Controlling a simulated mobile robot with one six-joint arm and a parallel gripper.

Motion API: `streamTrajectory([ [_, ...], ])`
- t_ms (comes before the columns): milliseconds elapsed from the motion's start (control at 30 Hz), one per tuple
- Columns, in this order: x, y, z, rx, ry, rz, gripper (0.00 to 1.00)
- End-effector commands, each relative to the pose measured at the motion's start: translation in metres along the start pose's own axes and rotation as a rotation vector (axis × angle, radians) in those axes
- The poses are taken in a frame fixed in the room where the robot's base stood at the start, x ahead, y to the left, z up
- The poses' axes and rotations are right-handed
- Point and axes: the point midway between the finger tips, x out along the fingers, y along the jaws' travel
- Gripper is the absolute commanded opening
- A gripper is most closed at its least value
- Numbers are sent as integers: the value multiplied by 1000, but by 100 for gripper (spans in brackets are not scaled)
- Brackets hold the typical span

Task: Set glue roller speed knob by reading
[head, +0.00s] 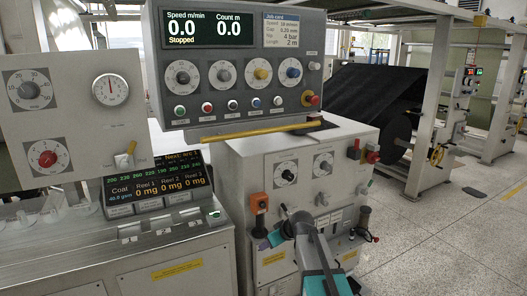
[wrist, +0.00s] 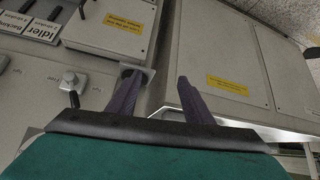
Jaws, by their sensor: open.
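Which knob sets the glue roller speed is unclear; the small labels cannot be read. The upper console (head: 236,103) carries grey, yellow and blue dial knobs, including a grey knob (head: 183,77) at its left. Its display (head: 208,30) reads speed 0.0 m/min, "Stopped", count 0.0 m. A job card (head: 285,30) beside it shows small text. The cabinet below has a black dial knob (head: 286,173) and a second dial knob (head: 323,164). My gripper (wrist: 158,84) is open and empty in the wrist view, low in front of the cabinet, apart from these knobs.
A left panel (head: 75,130) has a grey knob, a red knob and a round gauge (head: 110,89). A coat and reel display (head: 157,186) stands below.

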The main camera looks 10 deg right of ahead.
Motion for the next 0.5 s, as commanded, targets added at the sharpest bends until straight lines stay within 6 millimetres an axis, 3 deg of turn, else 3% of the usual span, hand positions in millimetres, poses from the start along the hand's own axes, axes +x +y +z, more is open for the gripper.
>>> streamTrajectory([
  [100,-27,18,-47,-51,79,29,46],
  [500,-139,59,-185,-225,326,144,46],
])
